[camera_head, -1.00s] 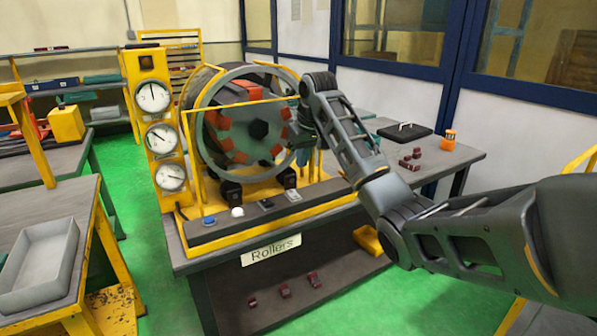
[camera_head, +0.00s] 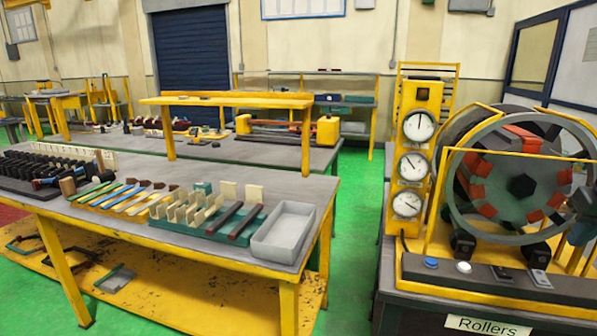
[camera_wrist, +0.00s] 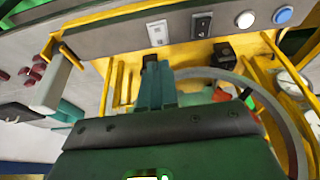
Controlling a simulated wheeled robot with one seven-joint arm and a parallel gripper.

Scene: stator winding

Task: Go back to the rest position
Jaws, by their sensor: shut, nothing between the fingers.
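My gripper (camera_wrist: 157,88) shows in the wrist view, its two teal-grey fingers together with nothing between them. It points toward the stator stand, close to the front panel (camera_wrist: 190,35) with its switches and buttons. The stator machine, a large grey ring (camera_head: 455,195) with red-orange blocks inside, stands at the right of the head view. The same ring curves behind my fingers in the wrist view (camera_wrist: 285,120). Most of my arm is outside the head view. I cannot tell from the pictures whether the fingers touch the stand.
A yellow gauge column (camera_head: 411,90) stands left of the ring. The workbench (camera_head: 318,190) at left holds a grey tray (camera_head: 284,232), colored tools and several small blocks. Yellow frame bars (camera_wrist: 108,85) stand near my gripper. Green floor (camera_head: 352,200) lies open between the benches.

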